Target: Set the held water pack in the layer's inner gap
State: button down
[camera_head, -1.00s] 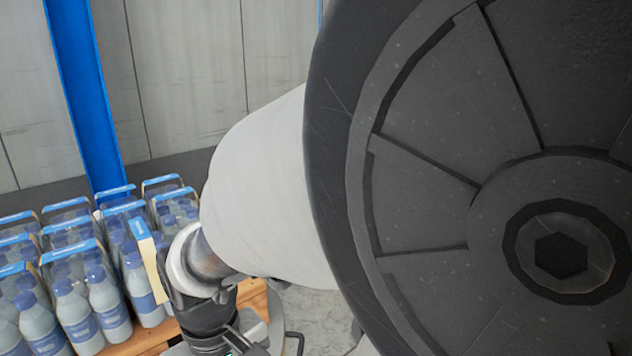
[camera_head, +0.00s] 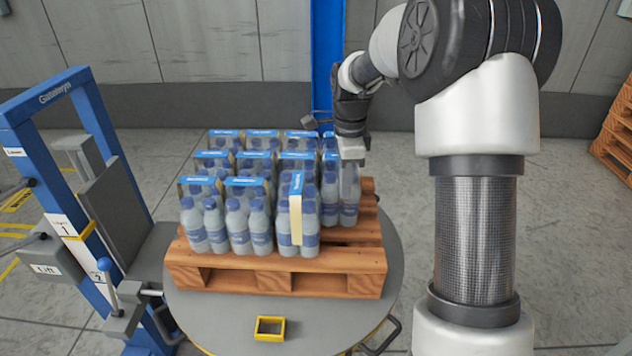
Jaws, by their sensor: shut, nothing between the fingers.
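Water packs of blue-capped bottles with blue carry bands stand upright in rows on a wooden pallet (camera_head: 300,284). A front-row pack (camera_head: 240,228) is in clear view. At the front right, another pack (camera_head: 309,232) has its tan-sided band turned differently from its neighbours. My gripper (camera_head: 350,178) is shut and empty. It points down at the right side of the layer, close by a right-hand pack (camera_head: 331,205); whether it touches that pack I cannot tell. My gripper and the front packs hide part of the right side, and I cannot make out an inner gap.
The pallet sits on a round grey turntable (camera_head: 215,318) with a small yellow frame (camera_head: 270,328) at its front. A blue lift frame (camera_head: 60,180) with levers stands close on the left. A blue post (camera_head: 325,60) rises behind. More pallets (camera_head: 615,140) are stacked far right.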

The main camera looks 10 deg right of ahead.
jog(key=w+a+f+p, duration=0.1)
jog(key=a+f, duration=0.2)
jog(key=f, duration=0.8)
jog(key=shift+w+a+m, duration=0.2)
jog(key=shift+a+m, duration=0.2)
jog(key=shift+f, duration=0.1)
